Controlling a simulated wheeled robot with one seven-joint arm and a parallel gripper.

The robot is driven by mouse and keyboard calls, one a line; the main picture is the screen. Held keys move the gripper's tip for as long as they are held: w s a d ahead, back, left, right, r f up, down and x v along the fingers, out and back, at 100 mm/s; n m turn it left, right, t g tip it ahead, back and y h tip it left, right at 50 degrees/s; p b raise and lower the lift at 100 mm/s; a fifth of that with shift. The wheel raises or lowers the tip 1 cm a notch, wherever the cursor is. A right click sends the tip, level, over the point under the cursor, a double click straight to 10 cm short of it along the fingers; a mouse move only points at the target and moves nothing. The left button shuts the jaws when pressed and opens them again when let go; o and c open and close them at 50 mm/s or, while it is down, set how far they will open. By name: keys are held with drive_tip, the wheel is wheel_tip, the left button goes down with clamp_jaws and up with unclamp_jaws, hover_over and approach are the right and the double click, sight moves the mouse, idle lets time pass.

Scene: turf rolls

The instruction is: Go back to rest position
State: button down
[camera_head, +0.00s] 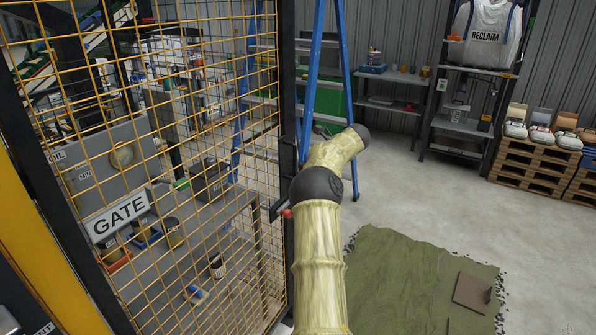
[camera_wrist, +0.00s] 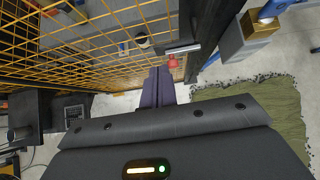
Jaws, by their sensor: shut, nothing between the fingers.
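My arm (camera_head: 320,250) reaches forward from the bottom of the head view, beside the edge of the yellow mesh gate (camera_head: 120,217). My gripper itself is hidden in the head view. In the wrist view my gripper (camera_wrist: 159,71) shows as two dark purple fingers pressed together, with nothing between them. The fingertips appear close to a red knob (camera_wrist: 173,62) on the gate's latch; I cannot tell whether they touch it. The red knob also shows in the head view (camera_head: 287,213), just left of my arm.
A green turf mat (camera_head: 400,275) lies on the concrete floor to the right, with a brown piece (camera_head: 472,292) on it. A blue ladder (camera_head: 313,75) stands behind my arm. Shelves (camera_head: 392,90) and stacked pallets (camera_head: 535,172) line the back wall. Open floor lies between.

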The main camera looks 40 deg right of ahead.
drive_tip(key=shift+w, duration=0.15)
drive_tip(key=w+a+r+m+t+h, duration=0.4)
drive_tip(key=w+a+r+m+t, duration=0.25)
drive_tip(key=r+m, duration=0.5)
drive_tip(key=s+a+f+m+h, duration=0.25)
drive_tip(key=a+m, duration=0.25)
drive_tip(key=m, duration=0.7)
drive_tip(key=s+a+f+m+g+y, duration=0.1)
drive_tip(key=s+a+f+m+g, duration=0.3)
drive_tip(key=s+a, duration=0.6)
drive_tip(key=s+a+f+m+g+y, duration=0.1)
drive_tip(key=s+a+f+m+g, duration=0.3)
drive_tip(key=s+a, duration=0.6)
drive_tip(key=s+a+f+m+g+y, duration=0.1)
drive_tip(key=s+a+f+m+g, duration=0.3)
drive_tip(key=s+a+f+m, duration=0.4)
drive_tip(key=s+a+m, duration=0.1)
drive_tip(key=s+a, duration=0.2)
